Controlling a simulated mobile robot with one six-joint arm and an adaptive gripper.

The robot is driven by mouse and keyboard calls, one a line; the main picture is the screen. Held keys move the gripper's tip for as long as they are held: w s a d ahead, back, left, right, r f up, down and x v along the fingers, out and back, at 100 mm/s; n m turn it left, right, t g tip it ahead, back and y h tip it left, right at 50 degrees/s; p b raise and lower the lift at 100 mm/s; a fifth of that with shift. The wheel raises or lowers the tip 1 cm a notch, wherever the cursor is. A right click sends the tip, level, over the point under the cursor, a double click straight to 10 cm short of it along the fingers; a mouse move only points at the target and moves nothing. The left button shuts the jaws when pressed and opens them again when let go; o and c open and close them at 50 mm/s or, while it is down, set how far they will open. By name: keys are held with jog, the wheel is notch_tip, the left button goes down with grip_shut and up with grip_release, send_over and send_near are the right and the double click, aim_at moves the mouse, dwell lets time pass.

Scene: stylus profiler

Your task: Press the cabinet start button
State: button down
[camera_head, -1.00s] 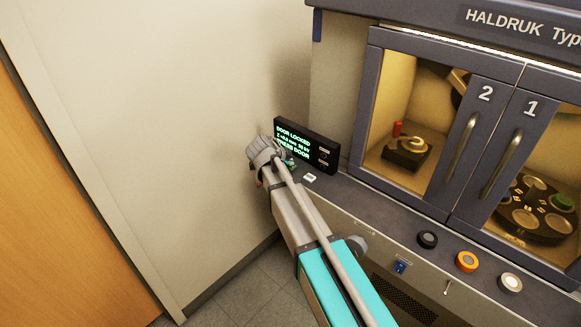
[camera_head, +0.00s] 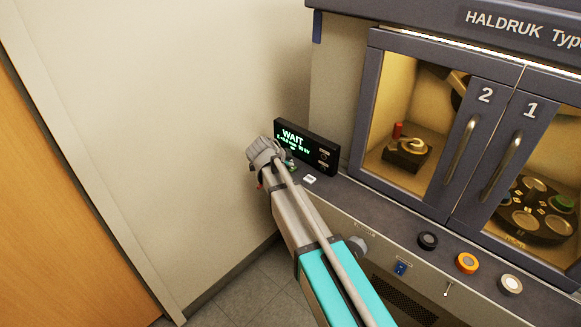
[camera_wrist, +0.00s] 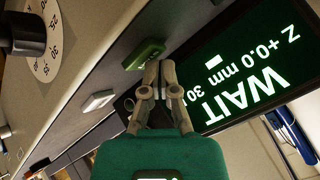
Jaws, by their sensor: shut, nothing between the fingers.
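A small green button (camera_wrist: 144,54) sits on the cabinet's ledge in front of the display; I read no start label on it. A white button (camera_wrist: 98,101) lies beside it and also shows in the head view (camera_head: 310,179). My gripper (camera_wrist: 160,68) is shut and empty, its fingertips right next to the green button in the wrist view. I cannot tell whether they touch it. The display (camera_head: 305,146) reads WAIT in green, with "Z +0.0 mm" below. In the head view my wrist covers part of this spot.
The cabinet's glass doors 2 (camera_head: 440,110) and 1 (camera_head: 510,150) look closed. Black (camera_head: 428,240), orange (camera_head: 467,262) and white (camera_head: 510,284) knobs line the front ledge. A bare wall (camera_head: 170,120) stands left of my arm.

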aim_at(289, 168)
jog(key=shift+r+p, duration=0.45)
jog(key=shift+r, duration=0.15)
jog(key=shift+r+p, duration=2.5)
